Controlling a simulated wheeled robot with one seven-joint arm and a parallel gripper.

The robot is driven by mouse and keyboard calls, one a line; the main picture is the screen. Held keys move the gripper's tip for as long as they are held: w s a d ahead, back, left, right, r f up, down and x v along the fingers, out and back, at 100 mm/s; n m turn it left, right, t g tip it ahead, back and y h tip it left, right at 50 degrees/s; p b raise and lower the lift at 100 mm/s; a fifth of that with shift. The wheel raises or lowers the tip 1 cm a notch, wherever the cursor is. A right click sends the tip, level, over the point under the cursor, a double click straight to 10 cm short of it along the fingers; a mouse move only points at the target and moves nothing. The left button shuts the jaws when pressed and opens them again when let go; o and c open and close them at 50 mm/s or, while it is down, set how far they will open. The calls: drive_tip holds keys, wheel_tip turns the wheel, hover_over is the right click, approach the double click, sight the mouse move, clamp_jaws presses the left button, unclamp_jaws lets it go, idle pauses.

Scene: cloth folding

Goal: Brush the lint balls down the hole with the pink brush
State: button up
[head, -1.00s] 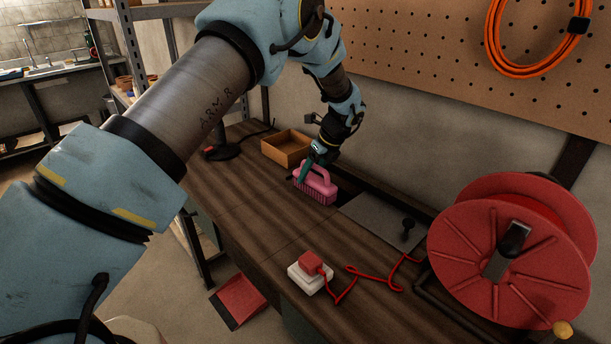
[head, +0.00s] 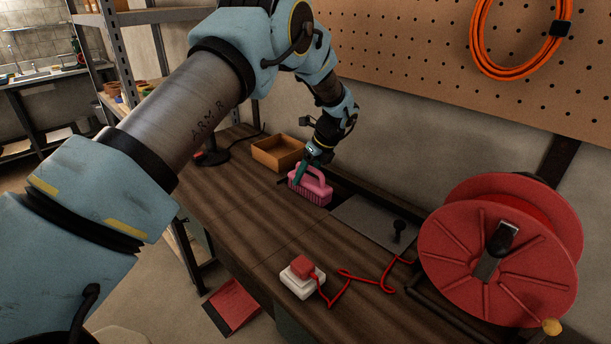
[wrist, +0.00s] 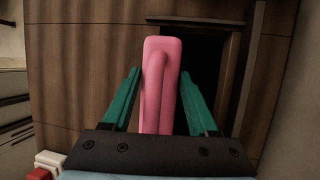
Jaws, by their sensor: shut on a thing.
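The pink brush (head: 311,187) is upright with its bristles down on the wooden bench, at the edge of the dark hole, in the head view. My gripper (head: 302,172) is shut on its handle. In the wrist view, the brush handle (wrist: 161,85) stands between the green fingers of my gripper (wrist: 160,100). The dark hole (wrist: 205,62) shows to the right of the handle and is partly covered by the brush and a finger. I see no lint balls in either view.
A grey plate with a black knob (head: 375,222) lies right of the hole. An open wooden box (head: 277,154) stands behind the brush. A white and red plug block (head: 302,276) with red cord and a red reel (head: 500,250) are at the front and right.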

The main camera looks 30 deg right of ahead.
drive_tip(key=a+r+p, duration=0.5)
drive_tip(key=r+p, duration=0.1)
drive_tip(key=r, duration=0.2)
drive_tip(key=shift+s, duration=0.45)
idle(0.3)
